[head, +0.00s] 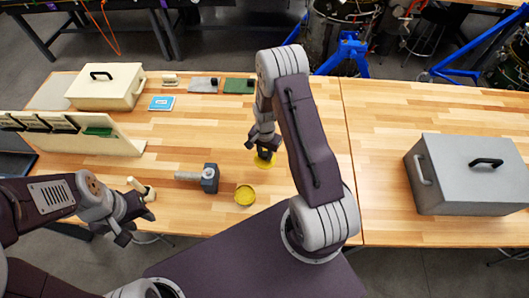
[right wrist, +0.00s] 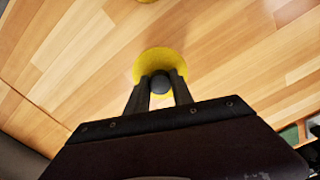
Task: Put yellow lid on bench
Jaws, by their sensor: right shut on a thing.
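The yellow lid (head: 264,163) is a round disc with a dark knob, at the middle of the wooden bench (head: 300,190). My right gripper (head: 264,152) is shut on the lid's knob. The right wrist view shows the dark knob between the two fingers and the yellow disc (right wrist: 160,57) beyond them. The lid is at or very near the bench top; I cannot tell whether it touches. A round yellow container (head: 245,195) stands apart, nearer my body. My left gripper (head: 137,224) is open and empty near the bench's front left edge.
A grey hammer-like tool (head: 208,178) lies left of the lid. A small pale-handled item (head: 142,188) is beside my left gripper. A cream box (head: 106,86) and a cream rack (head: 95,135) are at left. A grey toolbox (head: 465,175) stands right.

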